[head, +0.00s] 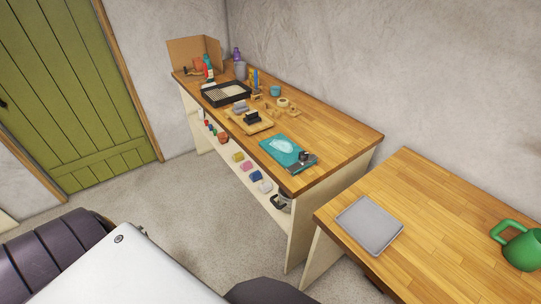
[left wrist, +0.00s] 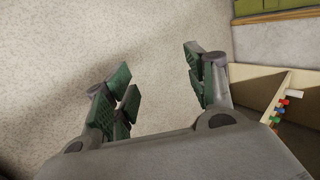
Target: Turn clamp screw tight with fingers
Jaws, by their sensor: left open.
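I cannot make out a clamp screw for certain. A small dark metal object (head: 304,155), perhaps the clamp, lies on the teal mat (head: 281,146) near the front corner of the long wooden workbench (head: 340,131). Another dark object (head: 252,117) sits on a wooden board in the middle of that bench. My left gripper (left wrist: 158,82) shows in the left wrist view, open and empty above the speckled floor, away from the bench top. The head view shows neither gripper.
A black tray (head: 226,94) and several small items crowd the bench's far half. A shelf below holds several coloured items. Floor (head: 190,205) before the bench is clear.

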